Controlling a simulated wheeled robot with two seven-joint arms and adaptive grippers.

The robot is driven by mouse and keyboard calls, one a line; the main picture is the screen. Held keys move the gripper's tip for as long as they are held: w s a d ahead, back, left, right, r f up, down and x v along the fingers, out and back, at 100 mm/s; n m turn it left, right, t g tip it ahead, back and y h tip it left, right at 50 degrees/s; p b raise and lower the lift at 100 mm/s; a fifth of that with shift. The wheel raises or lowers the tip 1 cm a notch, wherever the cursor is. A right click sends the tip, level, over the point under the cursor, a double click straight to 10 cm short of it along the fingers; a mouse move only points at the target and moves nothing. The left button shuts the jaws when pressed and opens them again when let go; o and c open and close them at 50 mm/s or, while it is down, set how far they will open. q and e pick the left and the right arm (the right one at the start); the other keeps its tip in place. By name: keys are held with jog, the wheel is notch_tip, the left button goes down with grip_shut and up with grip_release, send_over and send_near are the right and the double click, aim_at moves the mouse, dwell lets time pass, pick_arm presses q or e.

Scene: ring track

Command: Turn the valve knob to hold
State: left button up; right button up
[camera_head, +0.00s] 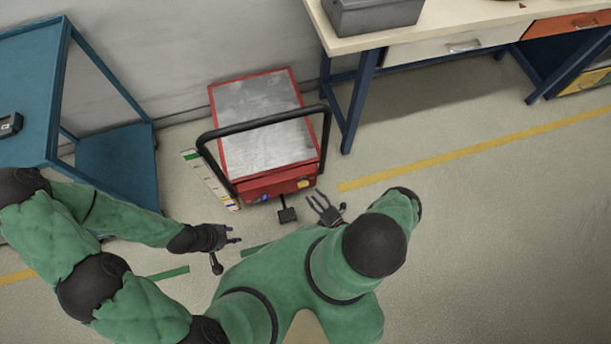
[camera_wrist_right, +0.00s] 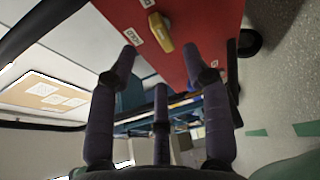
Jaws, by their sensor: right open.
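The yellow valve knob (camera_head: 304,184) sits on the red front face of a low cart (camera_head: 262,188). In the right wrist view the knob (camera_wrist_right: 161,32) shows near the top, with small white labels beside it; I cannot read them surely. My right gripper (camera_head: 322,198) is open and empty, just in front of the knob. In the right wrist view my right gripper's fingers (camera_wrist_right: 160,62) are spread, and the knob lies beyond their tips, not between them. My left gripper (camera_head: 237,236) is open and empty over the floor, left of and in front of the cart.
The cart has a black bar handle (camera_head: 262,121) and a black pedal (camera_head: 287,215). A blue shelf cart (camera_head: 117,165) stands at left. A workbench (camera_head: 345,42) with a grey box (camera_head: 372,16) stands behind right. The floor at right is clear.

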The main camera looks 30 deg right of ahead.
aim_at(305, 186)
jog(key=shift+w+a+f+b, duration=0.15)
jog(key=shift+w+a, duration=0.1)
jog(key=shift+w, duration=1.3)
jog(key=shift+w+a+b, duration=0.15)
jog(key=shift+w+a, duration=0.1)
jog(key=shift+w, duration=1.25)
